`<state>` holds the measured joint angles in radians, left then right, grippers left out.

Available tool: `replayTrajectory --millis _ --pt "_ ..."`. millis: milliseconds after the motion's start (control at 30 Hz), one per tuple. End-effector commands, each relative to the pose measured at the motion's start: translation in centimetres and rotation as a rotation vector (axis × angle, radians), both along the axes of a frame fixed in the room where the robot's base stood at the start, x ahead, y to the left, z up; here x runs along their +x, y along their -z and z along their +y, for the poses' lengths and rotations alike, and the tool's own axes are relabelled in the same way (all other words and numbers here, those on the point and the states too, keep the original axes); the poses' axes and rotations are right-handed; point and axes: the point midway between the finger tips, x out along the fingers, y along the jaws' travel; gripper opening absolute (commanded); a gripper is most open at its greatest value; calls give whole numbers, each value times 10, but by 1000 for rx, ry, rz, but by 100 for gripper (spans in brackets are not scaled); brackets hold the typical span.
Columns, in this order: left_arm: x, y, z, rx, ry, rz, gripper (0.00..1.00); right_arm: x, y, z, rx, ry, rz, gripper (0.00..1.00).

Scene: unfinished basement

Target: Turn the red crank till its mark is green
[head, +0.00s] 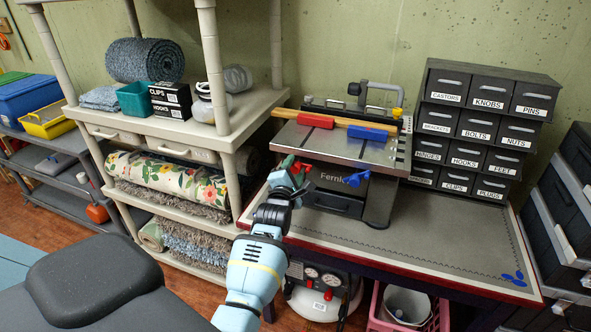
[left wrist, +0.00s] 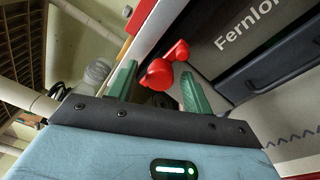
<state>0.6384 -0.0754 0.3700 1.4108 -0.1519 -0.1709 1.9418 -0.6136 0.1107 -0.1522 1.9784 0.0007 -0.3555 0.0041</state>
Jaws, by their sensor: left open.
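The red crank (head: 299,167) is on the left side of the grey bench machine (head: 345,149) lettered "Fernlo…", partly hidden by my gripper in the head view. In the left wrist view the crank (left wrist: 164,70) shows as a rounded red knob with a smaller red end. My left gripper (head: 286,177) is open at the crank. Its two green fingers (left wrist: 159,76) stand either side of the red knob in the wrist view; I cannot tell whether they touch it. No coloured mark for the crank can be made out. My right gripper is not in view.
A blue knob (head: 357,178) is on the machine's front. A wooden strip (head: 340,122) with red and blue blocks lies on its top. A beige shelf (head: 233,131) with rugs stands close left. Labelled drawers (head: 478,123) stand right. The workbench's front right (head: 450,235) is clear.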

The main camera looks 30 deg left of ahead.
Motion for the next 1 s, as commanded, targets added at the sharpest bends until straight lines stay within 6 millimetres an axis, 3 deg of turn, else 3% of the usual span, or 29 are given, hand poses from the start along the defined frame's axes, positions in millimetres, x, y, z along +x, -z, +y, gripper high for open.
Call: replayTrajectory --millis 467,800,1000 --pt "11 0 4 0 0 0 50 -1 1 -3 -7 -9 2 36" --pt "11 0 4 0 0 0 6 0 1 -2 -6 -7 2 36" --pt "11 0 4 13 1 3 6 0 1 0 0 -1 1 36"
